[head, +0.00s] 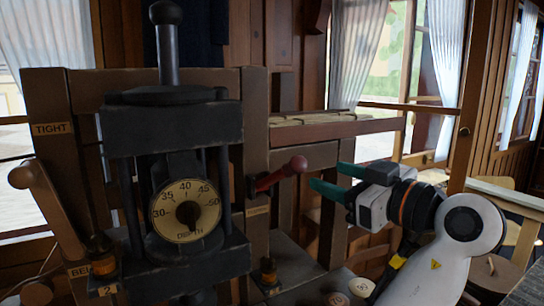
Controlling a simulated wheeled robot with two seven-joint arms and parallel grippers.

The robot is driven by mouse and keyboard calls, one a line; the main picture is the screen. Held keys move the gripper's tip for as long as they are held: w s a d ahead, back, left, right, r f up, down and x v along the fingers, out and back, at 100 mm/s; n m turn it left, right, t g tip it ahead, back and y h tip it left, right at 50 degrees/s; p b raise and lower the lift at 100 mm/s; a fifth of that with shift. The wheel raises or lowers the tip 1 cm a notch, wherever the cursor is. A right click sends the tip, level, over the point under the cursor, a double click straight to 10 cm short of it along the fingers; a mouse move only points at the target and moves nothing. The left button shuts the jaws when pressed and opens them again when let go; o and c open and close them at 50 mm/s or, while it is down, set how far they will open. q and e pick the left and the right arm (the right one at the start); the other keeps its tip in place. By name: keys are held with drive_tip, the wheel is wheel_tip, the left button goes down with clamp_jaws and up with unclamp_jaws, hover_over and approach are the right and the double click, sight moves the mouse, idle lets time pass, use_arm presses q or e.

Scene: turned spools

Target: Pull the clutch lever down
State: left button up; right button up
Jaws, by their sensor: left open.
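The lever with a red handle (282,174) sticks out to the right from the dark post of the machine, in the middle of the head view. It points slightly upward. A small label under its pivot is too small to read; I take this to be the clutch lever. My left gripper (326,177) is just right of the handle's end. Its two teal fingers are spread apart and point left toward the lever. Nothing shows between them. A small gap seems to separate the fingertips from the knob. My right gripper is not in view.
A dark press with a depth dial (186,210) stands left of the lever. A tan lever (46,205) is at the far left, near a TIGHT label (52,128). A wooden beam (335,128) runs behind and above the gripper. Round wooden pieces (361,287) lie below.

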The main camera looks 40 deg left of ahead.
sight(290, 162)
use_arm(q)
drive_tip(key=p+x, duration=0.2)
drive_tip(key=x, duration=0.1)
drive_tip(key=p+x, duration=0.1)
drive_tip(key=x, duration=0.1)
drive_tip(key=shift+a+r, duration=0.25)
drive_tip(key=shift+r, duration=0.15)
drive_tip(key=p+x, duration=0.2)
drive_tip(key=x, duration=0.3)
drive_tip(key=shift+f, duration=0.2)
drive_tip(key=shift+w+a+f+p, duration=0.15)
drive_tip(key=shift+a+p, duration=0.15)
drive_tip(key=shift+a, duration=0.15)
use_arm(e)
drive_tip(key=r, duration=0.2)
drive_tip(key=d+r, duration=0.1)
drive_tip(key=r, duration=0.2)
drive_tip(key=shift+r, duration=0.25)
use_arm(q)
drive_tip(key=shift+c, duration=0.3)
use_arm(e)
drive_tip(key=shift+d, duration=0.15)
use_arm(q)
clamp_jaws()
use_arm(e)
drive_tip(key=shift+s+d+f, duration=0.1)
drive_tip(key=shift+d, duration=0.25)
